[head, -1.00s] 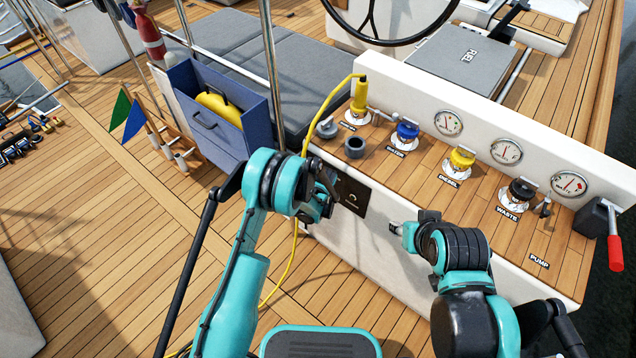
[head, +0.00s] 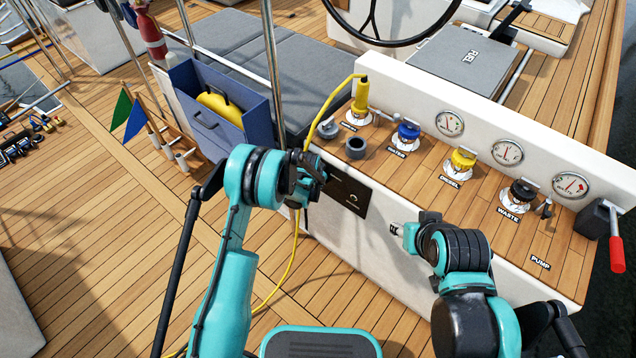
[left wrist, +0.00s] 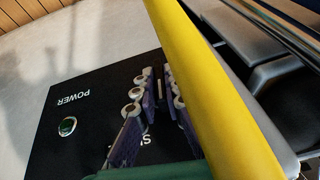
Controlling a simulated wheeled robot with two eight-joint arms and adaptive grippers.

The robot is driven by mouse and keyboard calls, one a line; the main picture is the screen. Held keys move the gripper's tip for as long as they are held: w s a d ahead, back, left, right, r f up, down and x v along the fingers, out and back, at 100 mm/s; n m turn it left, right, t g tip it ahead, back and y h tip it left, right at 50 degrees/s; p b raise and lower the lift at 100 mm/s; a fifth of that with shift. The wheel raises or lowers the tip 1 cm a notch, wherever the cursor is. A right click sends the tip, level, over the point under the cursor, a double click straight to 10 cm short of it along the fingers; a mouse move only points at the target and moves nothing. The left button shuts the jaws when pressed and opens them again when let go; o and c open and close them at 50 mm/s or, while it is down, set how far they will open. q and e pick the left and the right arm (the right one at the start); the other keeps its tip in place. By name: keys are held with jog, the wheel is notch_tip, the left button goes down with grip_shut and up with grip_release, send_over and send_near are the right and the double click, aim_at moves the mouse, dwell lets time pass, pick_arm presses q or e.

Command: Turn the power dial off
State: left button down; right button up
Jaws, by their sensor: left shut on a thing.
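A black panel (head: 366,203) on the white console side carries a small round fitting (head: 352,197). My left gripper (head: 325,175) is at the panel's left part. In the left wrist view its fingers (left wrist: 160,85) are close together over the panel, beside a partly covered label starting with S. They appear shut on the power dial, which they hide. My right gripper (head: 395,229) is in front of the console, apart from it; its jaws are unclear.
A yellow cable (head: 287,262) runs from the yellow plug (head: 361,97) down past my left gripper to the deck; it crosses close before the left wrist camera (left wrist: 215,85). A blue box (head: 213,118) stands left of the console. Open deck lies at left.

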pick_arm(q)
jog(key=c, duration=1.6)
grip_release()
jog(key=v, duration=1.2)
